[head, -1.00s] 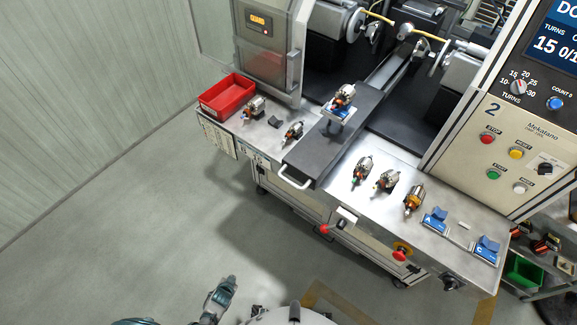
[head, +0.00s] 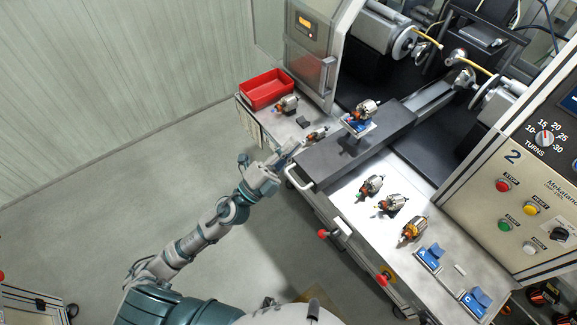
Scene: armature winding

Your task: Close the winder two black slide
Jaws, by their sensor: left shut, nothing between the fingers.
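The black slide (head: 345,152) is a long dark plate drawn out from winder two over the steel bench top (head: 345,190). Its white handle (head: 297,181) is at the near left end. A blue holder (head: 357,127) with a copper-wound armature (head: 365,109) sits on the slide. My left gripper (head: 287,156) is shut and empty, just to the left of the slide's handle end. I cannot tell whether it touches the handle or slide. My right gripper is not in view.
A red bin (head: 266,89) and loose armatures (head: 287,104) lie left of the slide. Several armatures (head: 391,204) and blue holders (head: 429,256) lie to its right. A red knob (head: 323,233) sticks out at the bench front. The floor at left is clear.

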